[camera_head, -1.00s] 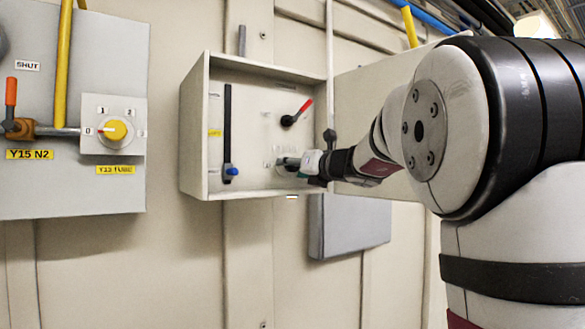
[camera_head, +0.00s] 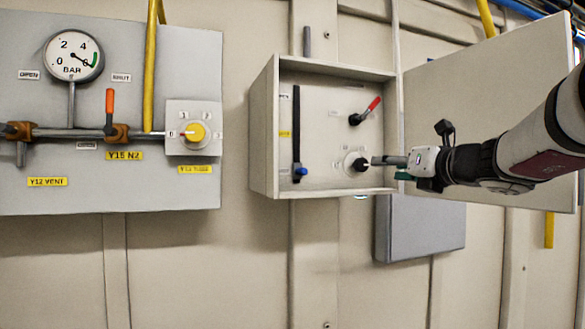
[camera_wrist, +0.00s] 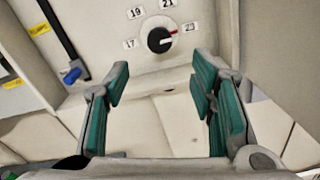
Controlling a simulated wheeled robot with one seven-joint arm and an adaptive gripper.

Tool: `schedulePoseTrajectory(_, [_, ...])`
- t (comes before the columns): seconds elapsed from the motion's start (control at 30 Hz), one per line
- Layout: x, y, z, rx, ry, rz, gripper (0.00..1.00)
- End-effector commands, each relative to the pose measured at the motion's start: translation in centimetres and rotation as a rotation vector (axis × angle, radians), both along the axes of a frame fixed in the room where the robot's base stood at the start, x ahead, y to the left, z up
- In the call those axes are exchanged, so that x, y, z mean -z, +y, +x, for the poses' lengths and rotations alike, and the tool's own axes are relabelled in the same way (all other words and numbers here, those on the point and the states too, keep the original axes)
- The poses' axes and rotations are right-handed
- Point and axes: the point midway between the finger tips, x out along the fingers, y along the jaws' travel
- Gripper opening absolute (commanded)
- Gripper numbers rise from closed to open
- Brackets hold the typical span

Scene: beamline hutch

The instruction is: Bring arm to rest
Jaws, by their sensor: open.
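My gripper (camera_head: 392,168) is at the lower right of the open wall box, in front of a black dial knob (camera_head: 358,163). In the wrist view my gripper (camera_wrist: 160,85) is open and empty, its green-padded fingers spread apart. The dial knob (camera_wrist: 160,40) lies beyond the fingertips, apart from them. Its red mark points toward the upper right, between the 21 and 23 labels. My arm reaches in from the right in the head view.
The wall box (camera_head: 262,140) holds a red-tipped lever (camera_head: 366,110) and a slider with a blue knob (camera_head: 300,171). Its door (camera_head: 480,90) stands open at right, behind my arm. A grey box (camera_head: 425,230) is below. A valve panel (camera_head: 60,185) is at left.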

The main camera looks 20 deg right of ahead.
Motion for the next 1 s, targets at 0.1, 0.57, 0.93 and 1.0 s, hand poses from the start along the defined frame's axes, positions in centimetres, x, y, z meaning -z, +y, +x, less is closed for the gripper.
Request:
schedulePoseTrajectory(0.1, [0.0, 0.0, 0.0, 0.0, 0.0, 0.0, 0.51])
schedulePoseTrajectory(0.57, [8.8, 15.2, -4.2, -0.412, 0.153, -0.821, 0.51])
schedulePoseTrajectory(0.93, [23.9, 24.9, -17.6, -1.182, 0.004, -2.131, 0.51])
schedulePoseTrajectory(1.0, [26.1, 24.7, -19.8, -1.326, -0.065, -2.348, 0.51])
